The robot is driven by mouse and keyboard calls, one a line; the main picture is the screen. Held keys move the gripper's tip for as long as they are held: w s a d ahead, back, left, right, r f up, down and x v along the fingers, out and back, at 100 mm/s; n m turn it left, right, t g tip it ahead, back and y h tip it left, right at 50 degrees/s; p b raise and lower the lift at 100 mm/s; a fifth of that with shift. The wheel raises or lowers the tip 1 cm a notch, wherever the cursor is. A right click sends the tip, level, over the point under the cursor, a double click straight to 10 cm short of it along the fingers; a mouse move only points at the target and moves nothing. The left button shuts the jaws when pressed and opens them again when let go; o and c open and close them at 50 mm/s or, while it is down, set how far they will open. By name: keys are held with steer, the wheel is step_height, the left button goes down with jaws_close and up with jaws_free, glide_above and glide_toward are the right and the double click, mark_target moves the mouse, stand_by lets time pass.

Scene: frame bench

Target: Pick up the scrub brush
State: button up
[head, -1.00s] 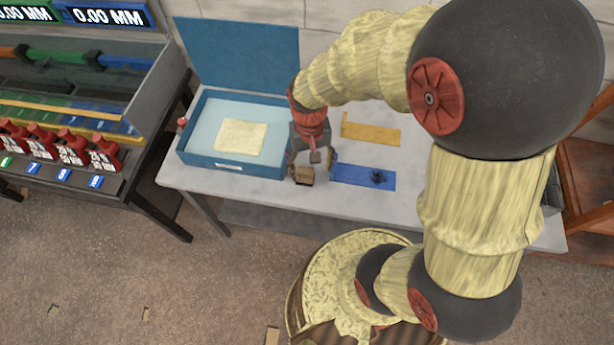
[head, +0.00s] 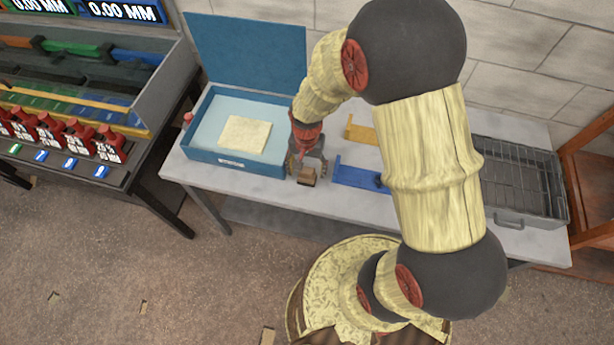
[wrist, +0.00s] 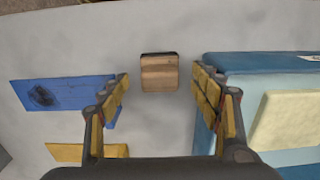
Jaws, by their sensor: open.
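The scrub brush looks like a small wooden block (head: 307,176) with a dark edge, lying on the table between the blue box and the blue plate. In the wrist view the wooden block (wrist: 160,73) is near the top middle, its wood-grain face towards the camera. My gripper (head: 307,170) is above the table at the block. In the wrist view its two fingers (wrist: 160,85) are spread wide, one on each side of the block, with clear gaps. Nothing is between the fingertips in contact.
An open blue box (head: 200,150) with a pale yellow cloth (head: 245,134) stands close left of my gripper. A blue plate (head: 355,175) with a dark item and a yellow plate (head: 361,134) lie to the right. A wire-racked metal tray (head: 515,217) is further right.

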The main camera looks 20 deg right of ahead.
step_height(320, 180, down, 3)
steer(key=shift+r, duration=0.1)
steer(key=c, duration=1.3)
